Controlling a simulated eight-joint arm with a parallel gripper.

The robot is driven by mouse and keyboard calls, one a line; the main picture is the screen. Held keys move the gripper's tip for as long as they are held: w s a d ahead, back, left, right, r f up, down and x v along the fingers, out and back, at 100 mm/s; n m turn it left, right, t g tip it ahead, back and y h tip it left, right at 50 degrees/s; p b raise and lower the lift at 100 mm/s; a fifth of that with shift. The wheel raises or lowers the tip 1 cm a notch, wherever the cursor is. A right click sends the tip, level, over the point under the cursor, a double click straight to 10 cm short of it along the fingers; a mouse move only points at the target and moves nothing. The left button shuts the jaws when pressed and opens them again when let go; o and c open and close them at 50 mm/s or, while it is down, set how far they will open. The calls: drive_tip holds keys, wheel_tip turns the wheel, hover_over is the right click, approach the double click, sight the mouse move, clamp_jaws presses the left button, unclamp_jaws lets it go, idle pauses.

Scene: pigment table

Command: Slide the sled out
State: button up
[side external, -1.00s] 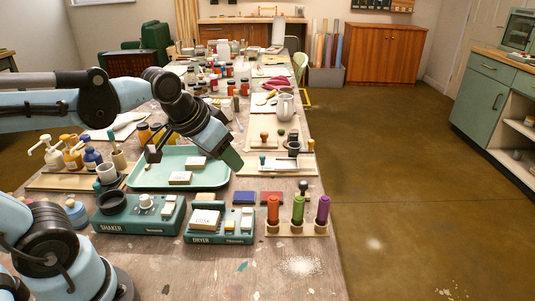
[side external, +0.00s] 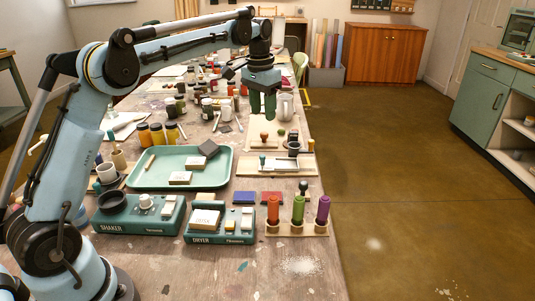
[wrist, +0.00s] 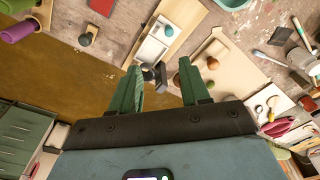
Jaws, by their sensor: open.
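No part is plainly marked as the sled. A wooden board (side external: 303,170) with a pale two-part insert (side external: 277,164) and a small teal knob (side external: 262,160) lies at the table's right edge. In the wrist view the insert (wrist: 152,50) lies just beyond my fingertips, and the teal knob (wrist: 168,30) stands at its side. My gripper (side external: 263,112) is open and empty, pointing down above the table beyond this board.
A black cup (side external: 293,148) stands by the board. Behind lies another board with a brown knob (side external: 264,138) and a green ball (side external: 281,131). A white pitcher (side external: 285,106) and paint jars stand close by. A green tray (side external: 226,172) holds blocks. Handled tools (side external: 298,209) stand nearer.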

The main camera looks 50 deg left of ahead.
sight(262, 156)
drive_tip(key=shift+g, duration=0.5)
drive_tip(key=f, duration=0.5)
drive_tip(key=w+a+f, duration=0.1)
drive_tip(key=f, duration=0.4)
drive_tip(key=a+f, duration=0.1)
drive_tip(key=f, duration=0.4)
drive_tip(key=shift+w+a, duration=0.1)
drive_tip(key=shift+w, duration=0.2)
drive_tip(key=shift+c, duration=0.4)
clamp_jaws()
